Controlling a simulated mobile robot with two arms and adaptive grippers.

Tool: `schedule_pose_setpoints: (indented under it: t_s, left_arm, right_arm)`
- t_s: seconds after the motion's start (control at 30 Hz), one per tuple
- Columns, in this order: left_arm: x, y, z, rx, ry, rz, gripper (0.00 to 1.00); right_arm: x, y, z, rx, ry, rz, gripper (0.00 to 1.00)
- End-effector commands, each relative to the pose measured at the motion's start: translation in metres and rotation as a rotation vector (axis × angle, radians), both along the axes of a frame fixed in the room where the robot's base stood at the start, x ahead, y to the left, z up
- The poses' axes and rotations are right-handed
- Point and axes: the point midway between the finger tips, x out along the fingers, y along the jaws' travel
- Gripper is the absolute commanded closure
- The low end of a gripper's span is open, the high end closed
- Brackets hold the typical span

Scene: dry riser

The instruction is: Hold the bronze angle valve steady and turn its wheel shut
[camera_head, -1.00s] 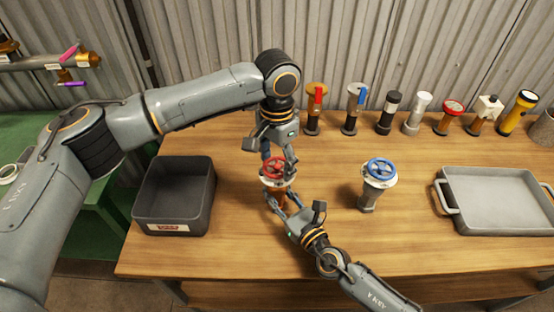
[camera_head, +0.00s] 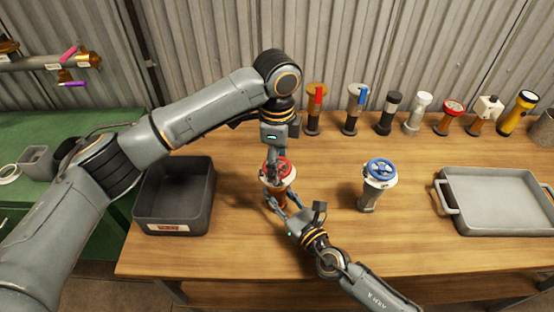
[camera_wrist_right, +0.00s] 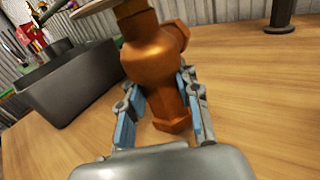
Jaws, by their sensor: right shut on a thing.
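The bronze angle valve (camera_head: 267,194) with a red wheel (camera_head: 289,173) stands upright on the wooden table in the head view. My right gripper (camera_head: 277,204) is shut on its body, low from the front right. My left gripper (camera_head: 277,166) points down at the wheel from above. Its fingers cover part of the wheel, and I cannot tell whether they are closed on it.
A second valve with a blue wheel (camera_head: 380,169) stands to the right. A dark grey bin (camera_head: 172,214) is at left, and a grey tray (camera_head: 497,228) at right. Several valves and torches line the back by the corrugated wall. The table between blue-wheeled valve and tray is clear.

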Motion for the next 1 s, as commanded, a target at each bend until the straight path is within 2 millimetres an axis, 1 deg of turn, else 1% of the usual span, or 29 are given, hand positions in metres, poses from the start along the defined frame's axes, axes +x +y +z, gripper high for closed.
schedule_pose_setpoints:
  t_s: [0.2, 0.43, 0.7, 1.0]
  left_arm:
    - [0.0002, 0.0010, -0.0015, 0.002, 0.001, -0.157, 0.68]
    - [0.0002, 0.0012, -0.0018, 0.004, 0.003, -0.267, 0.68]
    - [0.0002, 0.0014, -0.0019, 0.003, 0.003, -0.319, 0.68]
    - [0.0002, 0.0014, -0.0020, 0.003, 0.003, -0.324, 0.68]
  right_arm:
    - [-0.0003, 0.0001, -0.0002, 0.000, 0.000, 0.001, 1.00]
    - [-0.0004, 0.0002, -0.0002, 0.000, 0.000, 0.001, 1.00]
    - [-0.0005, 0.0002, -0.0002, 0.000, 0.000, 0.001, 1.00]
    - [-0.0004, 0.0003, -0.0001, 0.000, 0.000, 0.001, 1.00]
